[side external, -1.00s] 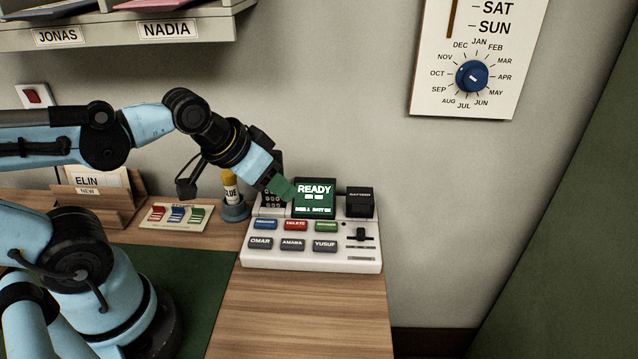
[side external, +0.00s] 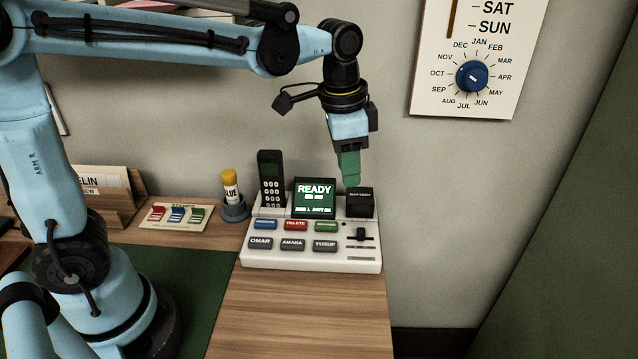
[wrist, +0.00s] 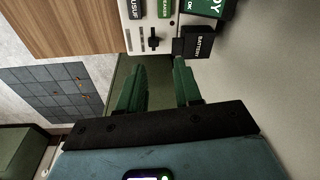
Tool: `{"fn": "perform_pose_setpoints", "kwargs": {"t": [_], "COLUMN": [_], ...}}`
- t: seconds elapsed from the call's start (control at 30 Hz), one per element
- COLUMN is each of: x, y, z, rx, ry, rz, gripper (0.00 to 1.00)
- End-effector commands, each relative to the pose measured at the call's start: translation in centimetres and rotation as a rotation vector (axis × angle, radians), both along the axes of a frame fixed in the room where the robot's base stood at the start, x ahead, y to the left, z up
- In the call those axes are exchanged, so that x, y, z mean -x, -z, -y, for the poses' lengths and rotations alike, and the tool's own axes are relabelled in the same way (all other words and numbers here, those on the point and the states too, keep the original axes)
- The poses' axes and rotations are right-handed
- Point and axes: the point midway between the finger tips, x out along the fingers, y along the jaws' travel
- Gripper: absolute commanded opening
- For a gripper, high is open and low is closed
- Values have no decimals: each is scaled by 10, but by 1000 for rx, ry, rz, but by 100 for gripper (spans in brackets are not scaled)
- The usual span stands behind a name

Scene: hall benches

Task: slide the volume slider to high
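The volume slider (side external: 361,235) is a small black knob on a dark slot at the right end of the white answering console (side external: 310,262). The knob sits near the middle of its slot, and its setting labels are too small to read. In the wrist view the slider (wrist: 154,40) shows beyond the fingertips. My gripper (side external: 350,183), with green fingers, points down above the black battery box, clear of the slider. In the wrist view my gripper (wrist: 158,66) has its two fingers apart with nothing between them.
The battery box (side external: 360,203) stands behind the slider, beside the READY screen (side external: 314,197). A handset (side external: 271,180) stands upright at the console's back left. Coloured buttons and name buttons lie left of the slider. Bare wooden bench (side external: 300,312) is in front.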

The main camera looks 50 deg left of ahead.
Motion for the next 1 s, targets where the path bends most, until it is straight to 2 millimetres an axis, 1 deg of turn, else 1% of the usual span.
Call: {"fn": "perform_pose_setpoints", "kwargs": {"t": [0.03, 0.2, 0.37, 0.53, 0.67, 1.0], "x": [-8, -21, -25, -25, -25, -25], "y": [2, 10, 14, 26, 44, 100], "z": [7, 22, 27, 27, 27, 27], "rx": [-9, -29, -36, -37, -36, -37], "ry": [40, 135, 170, 172, 172, 171], "rz": [-28, -101, -129, -132, -131, -130], "gripper": [34, 34, 34, 34, 34, 34]}}
